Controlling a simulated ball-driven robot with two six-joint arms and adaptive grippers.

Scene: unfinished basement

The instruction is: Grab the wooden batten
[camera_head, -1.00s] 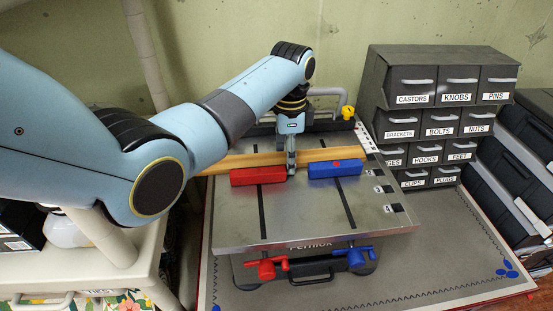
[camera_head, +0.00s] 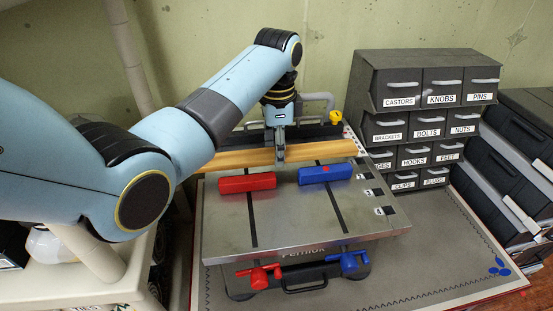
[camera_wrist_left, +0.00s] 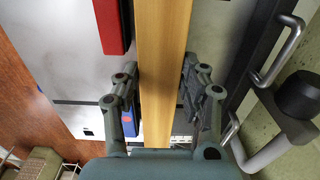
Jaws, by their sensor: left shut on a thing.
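The wooden batten (camera_head: 236,159) is a long, light-brown strip across the back part of the metal workbench top (camera_head: 285,215). My left gripper (camera_head: 280,156) comes down from above and is shut on the batten near its middle. In the left wrist view the batten (camera_wrist_left: 164,50) runs between the two fingers of the gripper (camera_wrist_left: 160,88). The red block (camera_head: 247,181) and the blue block (camera_head: 325,174) are on the bench top in front of the batten, with a visible gap to it. My right gripper is not in view.
A dark drawer cabinet (camera_head: 427,69) with labelled drawers stands at the right, with dark bins (camera_head: 515,150) beyond it. A grey tube handle with a yellow knob (camera_head: 336,117) is behind the bench. A pale cabinet top (camera_head: 75,285) is at the left.

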